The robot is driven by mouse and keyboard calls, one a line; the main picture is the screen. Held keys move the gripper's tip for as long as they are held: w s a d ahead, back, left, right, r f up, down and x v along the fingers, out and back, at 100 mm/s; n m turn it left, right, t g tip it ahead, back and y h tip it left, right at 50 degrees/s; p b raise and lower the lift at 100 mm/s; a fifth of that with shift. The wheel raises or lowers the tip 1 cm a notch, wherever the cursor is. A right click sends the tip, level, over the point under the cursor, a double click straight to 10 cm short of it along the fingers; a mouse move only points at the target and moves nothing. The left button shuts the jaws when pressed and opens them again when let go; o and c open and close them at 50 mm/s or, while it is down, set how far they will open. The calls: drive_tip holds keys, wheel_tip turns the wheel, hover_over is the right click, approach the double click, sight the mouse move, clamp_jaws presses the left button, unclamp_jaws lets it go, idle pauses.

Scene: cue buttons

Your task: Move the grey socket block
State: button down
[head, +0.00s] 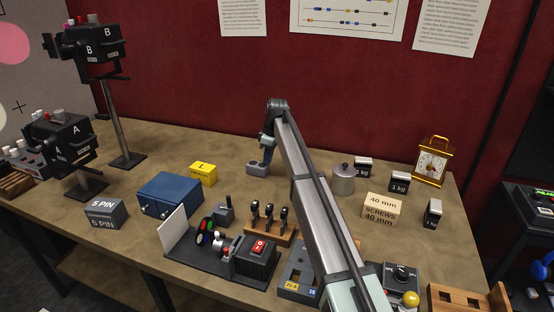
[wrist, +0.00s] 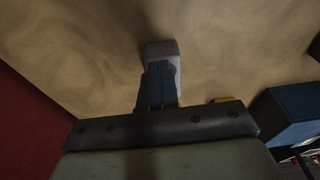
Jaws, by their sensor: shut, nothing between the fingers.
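A small grey block with a dark round mark on top (head: 257,169), which looks like the socket block, lies on the table toward the back. My gripper (head: 266,162) points down at its right end, with its fingers closed together. In the wrist view, the closed blue fingers (wrist: 160,72) overlap the near part of the grey block (wrist: 161,48), hiding some of it. No object shows between the fingers. I cannot tell whether the fingertips touch the block.
A yellow block (head: 203,174) and a blue box (head: 170,195) stand to the left. A silver canister (head: 343,180), weights (head: 399,182) and a gold clock (head: 432,162) stand right.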

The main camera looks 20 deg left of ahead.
sight(254, 163)
drive_tip(key=a, duration=0.5)
drive_tip(key=shift+a, duration=0.35)
drive_tip(key=shift+s+f, duration=0.1)
drive_tip(key=shift+f, duration=0.7)
drive_tip(key=shift+f, duration=0.1)
